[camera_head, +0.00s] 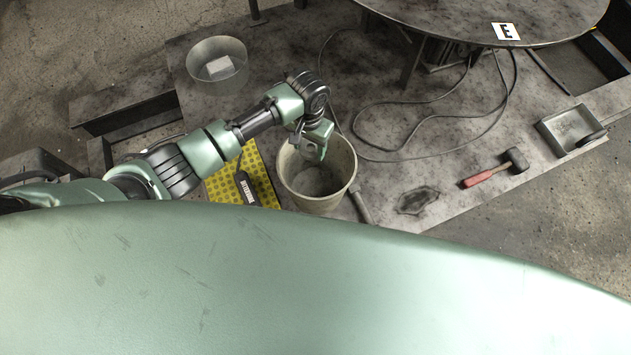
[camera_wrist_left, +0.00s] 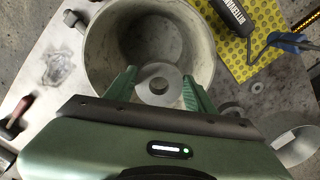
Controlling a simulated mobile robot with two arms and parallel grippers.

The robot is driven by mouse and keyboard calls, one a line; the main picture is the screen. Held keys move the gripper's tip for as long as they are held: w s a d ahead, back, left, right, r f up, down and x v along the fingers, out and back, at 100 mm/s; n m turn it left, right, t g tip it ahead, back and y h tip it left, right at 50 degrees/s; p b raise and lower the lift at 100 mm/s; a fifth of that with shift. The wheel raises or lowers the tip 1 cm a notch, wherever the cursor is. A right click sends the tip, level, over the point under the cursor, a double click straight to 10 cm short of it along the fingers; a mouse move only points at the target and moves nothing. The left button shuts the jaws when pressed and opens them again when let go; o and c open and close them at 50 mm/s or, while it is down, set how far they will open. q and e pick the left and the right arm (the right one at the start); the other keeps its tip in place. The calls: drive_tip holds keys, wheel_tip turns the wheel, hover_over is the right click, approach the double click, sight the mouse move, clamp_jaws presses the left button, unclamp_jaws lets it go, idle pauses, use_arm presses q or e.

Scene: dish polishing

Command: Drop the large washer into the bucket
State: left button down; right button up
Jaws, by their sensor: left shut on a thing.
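The washer is hard to make out there. My right gripper is not in view.
A metal bowl (camera_head: 232,84) with a pale block stands farther back. A red-handled mallet (camera_head: 478,178), a metal tray (camera_head: 562,123) and a loose cable (camera_head: 386,160) lie to the right.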

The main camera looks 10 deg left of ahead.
use_arm(q)
drive_tip(key=shift+r, duration=0.1)
drive_tip(key=shift+c, duration=2.2)
unclamp_jaws()
wheel_tip(320, 180, up, 8)
drive_tip(key=shift+f+p, duration=0.1)
drive_tip(key=shift+p, duration=0.5)
